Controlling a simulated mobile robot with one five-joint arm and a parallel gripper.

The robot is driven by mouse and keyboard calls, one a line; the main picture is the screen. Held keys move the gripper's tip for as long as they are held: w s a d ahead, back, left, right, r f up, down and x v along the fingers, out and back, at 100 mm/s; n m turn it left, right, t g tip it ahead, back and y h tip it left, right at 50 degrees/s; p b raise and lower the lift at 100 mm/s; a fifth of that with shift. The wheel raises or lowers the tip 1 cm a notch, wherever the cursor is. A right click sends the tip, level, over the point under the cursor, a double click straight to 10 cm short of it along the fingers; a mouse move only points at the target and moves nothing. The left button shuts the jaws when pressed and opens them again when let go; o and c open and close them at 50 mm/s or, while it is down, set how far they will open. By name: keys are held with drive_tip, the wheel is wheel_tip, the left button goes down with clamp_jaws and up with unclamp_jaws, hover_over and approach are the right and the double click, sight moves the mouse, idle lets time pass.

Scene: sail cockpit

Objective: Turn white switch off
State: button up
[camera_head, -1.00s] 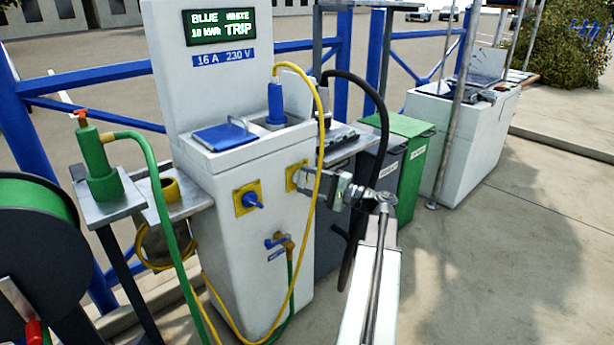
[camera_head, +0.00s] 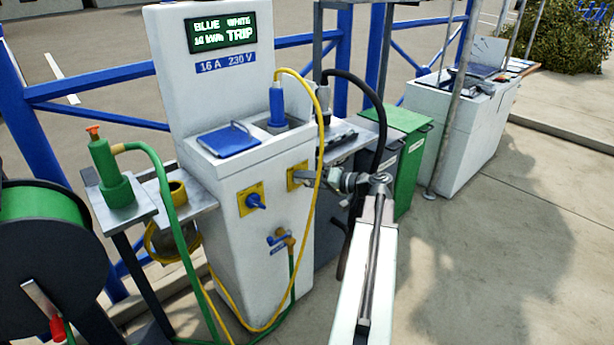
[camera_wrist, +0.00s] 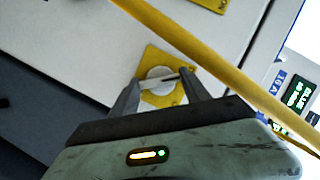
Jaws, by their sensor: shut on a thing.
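The white switch (camera_wrist: 159,80) is a round white knob on a yellow plate (camera_wrist: 154,62) on the pedestal's front. In the wrist view my gripper (camera_wrist: 158,84) has a finger on each side of the knob's narrow handle and is shut on it. In the head view my gripper (camera_head: 312,180) reaches the right-hand yellow plate (camera_head: 297,176) and hides the knob. The blue switch (camera_head: 256,201) sits on another yellow plate to the left. The pedestal's display (camera_head: 221,33) reads BLUE, WHITE and TRIP.
A yellow cable (camera_head: 318,150) hangs in front of the pedestal (camera_head: 245,270), close to my gripper; it crosses the wrist view too. A blue tap (camera_head: 277,238) is below. A green hose (camera_head: 166,200) and reel (camera_head: 40,215) stand left. Open paving (camera_head: 480,270) lies right.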

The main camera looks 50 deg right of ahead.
drive_tip(key=shift+a+n+p, duration=0.1)
drive_tip(key=shift+n+p, duration=0.2)
drive_tip(key=shift+n, duration=0.2)
drive_tip(key=shift+g+h, duration=0.3)
drive_tip(key=shift+h, duration=0.1)
drive_tip(key=o, duration=1.4)
drive_tip(key=p+v, duration=0.2)
drive_tip(key=v, duration=0.6)
drive_tip(key=shift+f, duration=0.1)
